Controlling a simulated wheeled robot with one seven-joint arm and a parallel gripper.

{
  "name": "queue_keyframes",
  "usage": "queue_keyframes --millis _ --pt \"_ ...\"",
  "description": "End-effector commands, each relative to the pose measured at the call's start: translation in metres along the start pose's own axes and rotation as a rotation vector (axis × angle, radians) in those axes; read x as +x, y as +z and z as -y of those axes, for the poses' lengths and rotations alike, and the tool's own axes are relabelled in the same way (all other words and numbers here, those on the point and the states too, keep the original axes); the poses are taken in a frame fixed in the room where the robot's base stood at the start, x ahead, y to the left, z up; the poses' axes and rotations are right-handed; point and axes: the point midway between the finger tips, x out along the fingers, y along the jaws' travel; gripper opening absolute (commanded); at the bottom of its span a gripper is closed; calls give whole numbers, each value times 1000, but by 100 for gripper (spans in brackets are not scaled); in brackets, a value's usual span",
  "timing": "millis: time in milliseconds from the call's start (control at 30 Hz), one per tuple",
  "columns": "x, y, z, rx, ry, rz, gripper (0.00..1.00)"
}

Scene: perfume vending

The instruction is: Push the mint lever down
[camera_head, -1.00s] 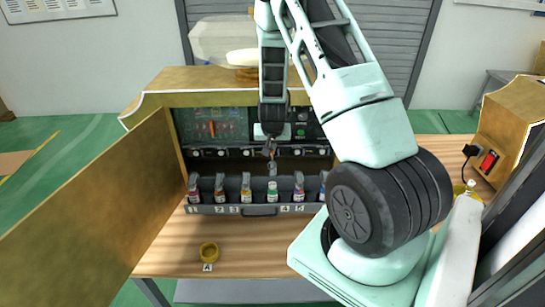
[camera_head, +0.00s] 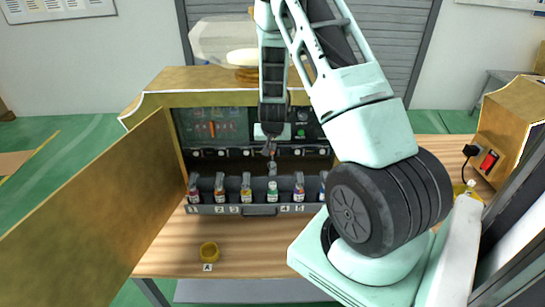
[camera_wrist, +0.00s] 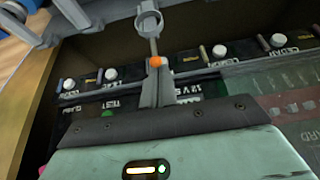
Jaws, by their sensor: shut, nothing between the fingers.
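My gripper (camera_head: 270,150) is inside the open cabinet, in front of its row of white-knobbed levers. Its fingers, which also show in the wrist view (camera_wrist: 155,80), are shut and empty. White knobs show on both sides of the fingers in the wrist view, one to the left (camera_wrist: 110,74) and one to the right (camera_wrist: 220,51). My gripper hides the part of the row straight behind it. The labels by the knobs are too small or blurred for me to tell which lever is mint. I cannot tell whether the fingers touch a lever.
Several small bottles stand in a numbered grey rack (camera_head: 260,210) below the levers. The open cabinet door (camera_head: 90,220) bounds the left side. A box with a red switch (camera_head: 488,161) stands at the right.

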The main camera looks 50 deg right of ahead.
Motion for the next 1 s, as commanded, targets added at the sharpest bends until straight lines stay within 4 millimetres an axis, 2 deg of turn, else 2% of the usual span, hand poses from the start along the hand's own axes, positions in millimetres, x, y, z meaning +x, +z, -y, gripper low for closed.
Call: queue_keyframes --millis 400,767,1000 --pt "-8 14 0 0 -1 1 0" --pt "-8 16 0 0 0 1 0" --pt "-11 25 0 -1 -1 1 0"
